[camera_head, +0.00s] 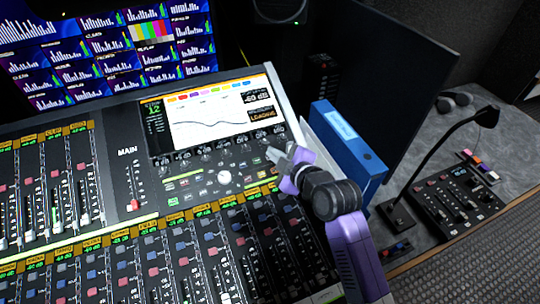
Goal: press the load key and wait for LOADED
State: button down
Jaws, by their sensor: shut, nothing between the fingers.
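The mixing console's screen (209,115) shows a curve, a row of coloured tabs and the number 12. A small box (262,114) at the right of the screen reads LOADING in orange letters. My gripper (274,150) is shut and empty, its tips low over the key area just below the right end of the screen. I cannot tell whether the tips touch a key. The load key cannot be picked out; the gripper covers part of the panel there.
Fader strips (200,260) fill the console's front. A blue binder (345,145) stands right of the console, close behind my arm. Further right are a gooseneck microphone (440,150), a small control panel (455,195) and headphones (455,99). A monitor wall (110,50) is behind.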

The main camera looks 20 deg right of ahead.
jog(key=r+p, duration=0.1)
jog(key=s+r+p, duration=0.1)
jog(key=r, duration=0.1)
jog(key=s+r+p, duration=0.1)
jog(key=shift+r+p, duration=0.3)
jog(key=shift+p, duration=0.05)
dwell(0.8)
jog(key=s+d+r+m+t+h, duration=0.3)
jog(key=s+r+m+t, duration=0.1)
jog(key=r+m, duration=0.25)
jog(key=s+a+f+m+g, duration=0.1)
jog(key=s+m, duration=0.1)
jog(key=s, duration=1.7)
jog(key=s+a+f+m+g, duration=0.1)
jog(key=s+a+f+m, duration=0.1)
jog(key=s, duration=1.7)
jog(key=shift+a+f+m+g+y, duration=0.15)
jog(key=shift+f+m+g+y, duration=0.2)
jog(key=shift+m, duration=0.3)
